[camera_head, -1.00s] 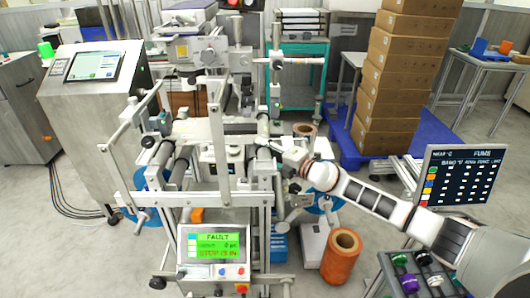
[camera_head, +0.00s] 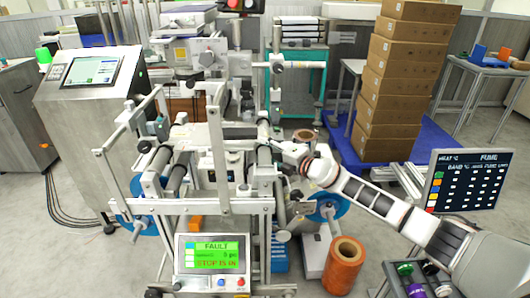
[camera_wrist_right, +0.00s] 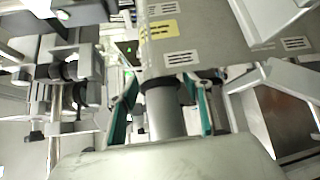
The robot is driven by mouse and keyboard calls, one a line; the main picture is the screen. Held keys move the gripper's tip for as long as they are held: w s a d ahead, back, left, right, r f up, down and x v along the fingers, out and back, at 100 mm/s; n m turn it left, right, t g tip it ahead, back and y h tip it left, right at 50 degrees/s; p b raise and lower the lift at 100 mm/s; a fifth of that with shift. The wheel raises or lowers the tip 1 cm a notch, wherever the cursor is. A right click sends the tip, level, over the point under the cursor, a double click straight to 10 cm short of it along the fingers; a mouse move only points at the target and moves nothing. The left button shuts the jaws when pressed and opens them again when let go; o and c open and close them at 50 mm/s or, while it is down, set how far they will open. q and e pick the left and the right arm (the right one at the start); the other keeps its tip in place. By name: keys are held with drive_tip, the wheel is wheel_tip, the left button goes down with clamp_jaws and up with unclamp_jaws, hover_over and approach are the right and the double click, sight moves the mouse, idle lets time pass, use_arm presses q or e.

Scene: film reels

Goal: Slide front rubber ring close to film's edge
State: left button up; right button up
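My right gripper (camera_head: 279,146) reaches in from the right at the machine's right side, at the end of a roller. In the right wrist view, its two teal-padded fingers (camera_wrist_right: 162,108) stand apart on either side of a grey roller (camera_wrist_right: 165,117), with gaps showing. A darker band (camera_wrist_right: 160,83) rings the upper part of this roller; it may be the front rubber ring, but I cannot tell for sure. A grey sheet with printed labels (camera_wrist_right: 185,32), apparently the film, lies just beyond the band. My left gripper is not in view.
The machine's upright metal bars (camera_head: 217,160) stand close to the gripper. A control panel (camera_head: 213,255) reads FAULT at the front. An orange roll (camera_head: 342,270) stands on the floor at the right. Stacked cardboard boxes (camera_head: 405,75) are behind.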

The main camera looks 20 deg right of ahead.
drive_tip(key=shift+v, duration=1.15)
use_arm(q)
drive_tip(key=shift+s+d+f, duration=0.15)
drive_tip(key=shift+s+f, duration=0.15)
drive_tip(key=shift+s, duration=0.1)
use_arm(e)
drive_tip(key=v, duration=0.9)
drive_tip(key=shift+s+d, duration=0.25)
drive_tip(key=shift+s, duration=0.05)
drive_tip(key=shift+f, duration=0.1)
